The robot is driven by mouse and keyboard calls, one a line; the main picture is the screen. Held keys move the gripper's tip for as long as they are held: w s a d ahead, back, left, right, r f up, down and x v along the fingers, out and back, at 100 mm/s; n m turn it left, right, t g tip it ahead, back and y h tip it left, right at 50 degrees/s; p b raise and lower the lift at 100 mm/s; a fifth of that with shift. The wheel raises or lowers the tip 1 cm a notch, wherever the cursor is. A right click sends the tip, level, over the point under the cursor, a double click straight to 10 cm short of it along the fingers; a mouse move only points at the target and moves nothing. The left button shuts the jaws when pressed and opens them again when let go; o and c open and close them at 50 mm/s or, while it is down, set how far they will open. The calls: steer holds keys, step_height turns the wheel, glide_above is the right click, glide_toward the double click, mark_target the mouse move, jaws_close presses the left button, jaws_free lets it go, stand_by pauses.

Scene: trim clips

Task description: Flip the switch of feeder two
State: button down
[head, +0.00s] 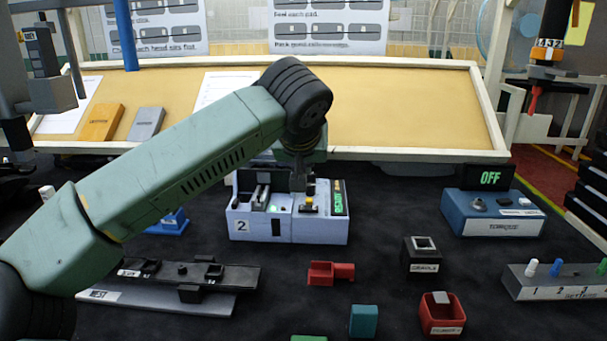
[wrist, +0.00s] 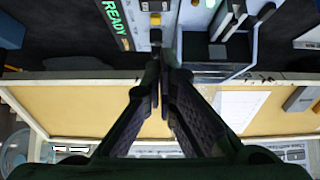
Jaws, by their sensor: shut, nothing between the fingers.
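Feeder two (head: 270,228) is a pale blue-grey box on the dark mat, marked "2" at its front left. Its right half carries a yellow button (head: 309,202), small dark controls and a panel with green lettering (head: 338,197). In the wrist view the panel (wrist: 112,14) reads "READY". A small dark control (wrist: 155,36) there lies just by my fingertips; I cannot tell whether it is the switch or which way it is set. My gripper (head: 298,188) points down over the feeder's back middle. In the wrist view its fingers (wrist: 162,62) are together and empty; contact is unclear.
A blue box with an "OFF" display (head: 490,178) stands right. A numbered rack (head: 560,284) is at front right. Red, black and teal small parts, including a red bin (head: 441,318), lie in front. A black rail (head: 190,275) lies front left. A tan board (head: 400,110) rises behind.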

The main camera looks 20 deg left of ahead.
steer(key=b, duration=0.2)
glide_above(304, 210)
steer(key=f, duration=0.5)
steer(key=shift+w+d+f, duration=0.1)
steer(key=shift+w+f, duration=0.2)
steer(key=shift+f, duration=0.05)
step_height(304, 210, down, 3)
steer(key=shift+s+r+b, duration=0.15)
steer(key=shift+r+b, duration=0.05)
steer(key=shift+b, duration=0.6)
steer(key=shift+f, duration=0.4)
steer(key=shift+f+b, duration=0.55)
steer(key=shift+b, duration=0.35)
steer(key=shift+r+h, duration=0.25)
steer(key=shift+h, duration=0.05)
steer(key=shift+d, duration=0.1)
